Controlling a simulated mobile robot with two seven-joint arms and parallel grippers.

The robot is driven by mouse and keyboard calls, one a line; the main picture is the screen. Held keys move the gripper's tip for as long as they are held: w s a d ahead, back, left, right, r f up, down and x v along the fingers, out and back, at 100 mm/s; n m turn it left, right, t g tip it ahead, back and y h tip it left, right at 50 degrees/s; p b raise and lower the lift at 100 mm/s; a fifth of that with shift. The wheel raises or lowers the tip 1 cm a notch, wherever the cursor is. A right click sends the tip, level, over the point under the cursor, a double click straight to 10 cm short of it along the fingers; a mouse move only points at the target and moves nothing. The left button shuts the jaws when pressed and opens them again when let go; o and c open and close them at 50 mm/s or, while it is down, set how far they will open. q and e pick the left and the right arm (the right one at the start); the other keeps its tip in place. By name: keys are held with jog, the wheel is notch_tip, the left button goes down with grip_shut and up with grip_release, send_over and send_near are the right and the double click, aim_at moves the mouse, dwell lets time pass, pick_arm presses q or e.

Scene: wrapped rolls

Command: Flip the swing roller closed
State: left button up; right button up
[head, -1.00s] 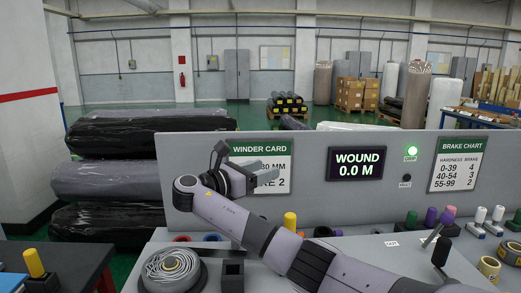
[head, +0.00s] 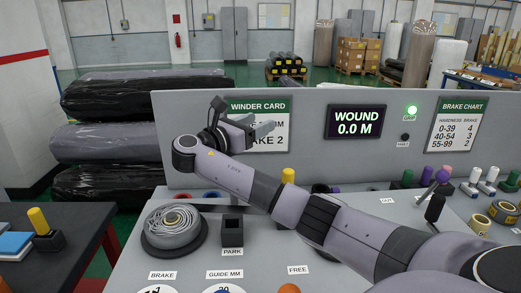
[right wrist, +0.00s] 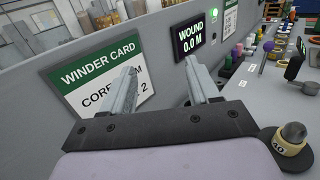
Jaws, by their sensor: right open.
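My right gripper (head: 262,131) is open and empty, in front of the winder card on the grey back panel. In the right wrist view its two fingers (right wrist: 163,82) stand well apart, with the card and the wound display beyond them. I cannot tell for sure which part is the swing roller. A yellow-topped peg (head: 288,176) stands behind my right forearm. My left gripper is out of view.
A wound grey coil (head: 172,225) sits on the bench's left, beside a black square PARK socket (head: 232,232). Several coloured pegs and rings line the right side. The back panel (head: 310,165) rises behind. My forearm hides the bench's middle. A dark side table (head: 70,245) stands left.

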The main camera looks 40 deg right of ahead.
jog(key=s+a+f+n+t+y, duration=0.1)
jog(key=a+f+n+t, duration=0.15)
jog(key=f, duration=0.55)
jog(key=s+a+f+n+t+y, duration=0.15)
jog(key=f+t, duration=0.25)
jog(key=f, duration=0.4)
jog(key=x, duration=0.7)
jog(key=shift+n+p, duration=0.3)
jog(key=shift+p, duration=0.05)
jog(key=shift+s+d+r, duration=0.1)
